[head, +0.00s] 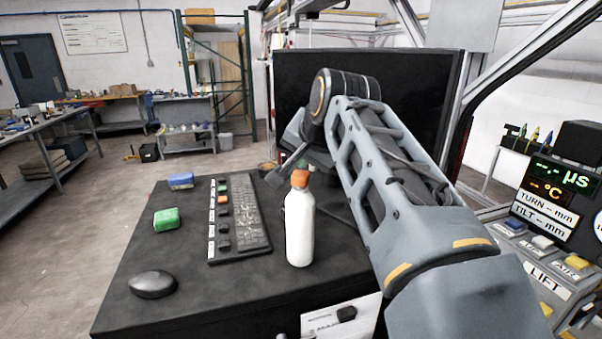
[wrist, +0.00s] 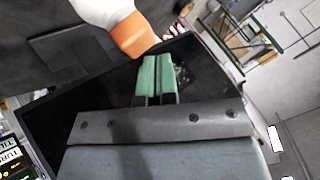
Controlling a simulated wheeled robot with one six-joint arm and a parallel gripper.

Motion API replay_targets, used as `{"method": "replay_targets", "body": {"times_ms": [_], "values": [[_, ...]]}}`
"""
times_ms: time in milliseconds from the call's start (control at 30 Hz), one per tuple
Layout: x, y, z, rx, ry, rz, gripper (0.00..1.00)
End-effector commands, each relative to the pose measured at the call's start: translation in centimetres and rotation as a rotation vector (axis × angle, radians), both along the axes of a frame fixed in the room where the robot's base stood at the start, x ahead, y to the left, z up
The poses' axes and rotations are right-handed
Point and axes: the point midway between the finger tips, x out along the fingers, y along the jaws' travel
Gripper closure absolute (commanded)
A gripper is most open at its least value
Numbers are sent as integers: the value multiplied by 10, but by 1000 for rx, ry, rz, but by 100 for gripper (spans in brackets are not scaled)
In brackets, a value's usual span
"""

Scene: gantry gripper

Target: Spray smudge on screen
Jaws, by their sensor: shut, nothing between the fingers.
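A white spray bottle (head: 299,232) with an orange top stands upright on the dark desk (head: 130,265). In the wrist view its orange top (wrist: 134,35) is close to my gripper's tips. My gripper (head: 292,163) is behind the bottle in the head view, partly hidden by my arm. In the wrist view my gripper (wrist: 154,72) has its green fingers shut together with nothing between them. The large black screen (head: 290,90) stands behind my arm, which hides much of it. A pale speckled smudge (wrist: 184,76) shows on the dark screen (wrist: 60,105) in the wrist view.
A control panel (head: 545,262) stands at the right.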

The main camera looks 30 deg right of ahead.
Motion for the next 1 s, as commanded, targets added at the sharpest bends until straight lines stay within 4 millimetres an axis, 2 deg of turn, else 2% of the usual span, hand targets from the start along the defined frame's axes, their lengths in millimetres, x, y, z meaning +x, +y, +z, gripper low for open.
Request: {"method": "replay_targets", "body": {"times_ms": [1000], "values": [[0, 0, -10, 0, 0, 0, 100]]}}
